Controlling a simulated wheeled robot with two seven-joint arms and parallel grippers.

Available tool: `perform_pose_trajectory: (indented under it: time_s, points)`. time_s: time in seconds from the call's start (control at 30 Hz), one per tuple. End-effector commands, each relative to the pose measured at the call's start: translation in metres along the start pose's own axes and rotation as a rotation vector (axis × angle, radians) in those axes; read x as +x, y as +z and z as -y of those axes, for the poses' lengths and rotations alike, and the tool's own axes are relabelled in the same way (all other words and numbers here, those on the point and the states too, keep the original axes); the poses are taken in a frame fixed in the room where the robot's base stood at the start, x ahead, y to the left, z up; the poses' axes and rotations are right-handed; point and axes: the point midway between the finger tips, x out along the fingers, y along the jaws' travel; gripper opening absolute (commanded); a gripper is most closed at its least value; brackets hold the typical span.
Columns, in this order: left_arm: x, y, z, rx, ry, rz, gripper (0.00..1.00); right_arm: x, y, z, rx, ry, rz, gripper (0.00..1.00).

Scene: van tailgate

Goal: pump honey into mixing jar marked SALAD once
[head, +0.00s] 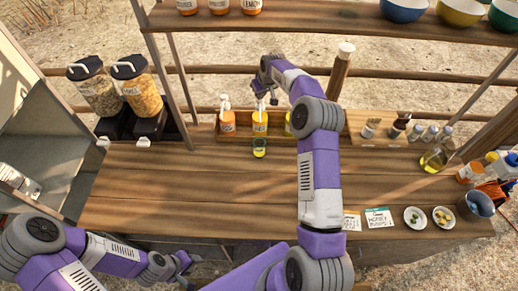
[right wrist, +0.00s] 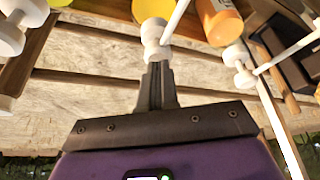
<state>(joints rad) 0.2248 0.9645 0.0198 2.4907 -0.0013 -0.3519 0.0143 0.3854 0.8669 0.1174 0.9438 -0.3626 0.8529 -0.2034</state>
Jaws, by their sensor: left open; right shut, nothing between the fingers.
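Several pump bottles stand in a wooden rack: an orange one (head: 228,122), an amber middle one (head: 260,124) and a yellow one (head: 288,128) partly behind my right arm. Their labels are too small to read. A small jar (head: 259,149) with yellow contents stands just in front of the middle bottle; I cannot read its marking. My right gripper (head: 266,94) is shut and empty above the middle bottle. In the right wrist view its closed fingertips (right wrist: 157,68) are at that bottle's white pump head (right wrist: 155,38), apparently touching it. My left gripper (head: 187,266) is open at the lower left.
Two dispensers (head: 98,92) stand at the back left. A wooden tray (head: 378,142) with small jars and bottles is at right. Paper cards (head: 378,218), one reading honey, and two small plates (head: 415,217) lie front right. A shelf (head: 330,22) hangs above. The left tabletop is clear.

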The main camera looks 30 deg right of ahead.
Motion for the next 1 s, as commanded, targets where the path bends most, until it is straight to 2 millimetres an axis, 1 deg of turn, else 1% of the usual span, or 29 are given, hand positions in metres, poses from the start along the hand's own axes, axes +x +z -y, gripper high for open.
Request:
perform_pose_trajectory:
  time_s: [0.03,0.17,0.53,1.0]
  points:
    - [0.000,0.000,0.000,0.000,0.000,0.000,0.43,0.004,0.004,0.001,0.000,-0.003,0.012,0.00]
    - [-0.003,0.000,-0.001,0.000,0.000,0.000,0.43,0.001,0.003,0.001,-0.001,-0.003,0.013,0.00]
    - [-0.017,0.001,-0.006,0.000,0.000,0.000,0.43,-0.020,-0.006,0.001,-0.001,-0.002,0.010,0.00]
    - [-0.016,0.001,-0.006,0.000,0.000,0.000,0.43,-0.021,-0.008,0.000,0.000,-0.001,0.006,0.00]
